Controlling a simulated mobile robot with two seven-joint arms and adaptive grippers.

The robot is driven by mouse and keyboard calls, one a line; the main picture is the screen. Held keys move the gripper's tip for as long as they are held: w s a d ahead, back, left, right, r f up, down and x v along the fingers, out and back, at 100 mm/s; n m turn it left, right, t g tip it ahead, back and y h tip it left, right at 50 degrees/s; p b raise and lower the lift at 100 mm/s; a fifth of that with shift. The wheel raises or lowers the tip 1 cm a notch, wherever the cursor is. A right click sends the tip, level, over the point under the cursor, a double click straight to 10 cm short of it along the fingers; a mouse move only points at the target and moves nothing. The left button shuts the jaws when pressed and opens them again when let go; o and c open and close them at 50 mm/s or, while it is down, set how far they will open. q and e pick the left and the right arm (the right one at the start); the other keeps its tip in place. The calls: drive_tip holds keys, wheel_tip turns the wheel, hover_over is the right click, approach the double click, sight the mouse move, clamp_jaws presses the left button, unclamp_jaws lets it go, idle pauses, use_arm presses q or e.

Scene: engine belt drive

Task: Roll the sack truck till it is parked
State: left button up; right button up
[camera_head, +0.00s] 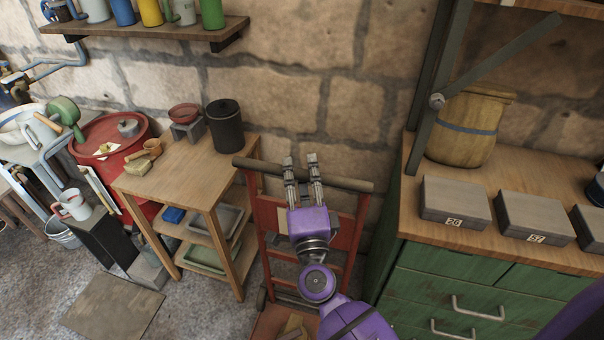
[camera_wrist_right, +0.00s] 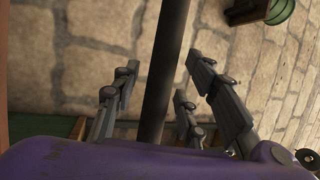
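The sack truck has a red frame (camera_head: 353,232) and a dark crossbar handle (camera_head: 346,183). It stands upright between the wooden shelf table and the green cabinet. Its foot plate is partly seen low in the head view, behind my purple arm. My right gripper (camera_head: 301,161) is at the handle, its fingers crossing the bar near its middle. In the right wrist view the bar (camera_wrist_right: 163,80) runs between the spread fingers, with a gap showing on both sides. Whether a finger touches the bar I cannot tell. My left gripper is not in view.
A wooden shelf table (camera_head: 190,166) with a black canister (camera_head: 224,126) stands close on the left. A green cabinet (camera_head: 447,287) with grey boxes stands close on the right. The stone wall (camera_head: 300,100) is behind. A flat floor plate (camera_head: 113,308) lies front left.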

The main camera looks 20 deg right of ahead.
clamp_jaws()
drive_tip(key=shift+d, duration=0.1)
idle(0.3)
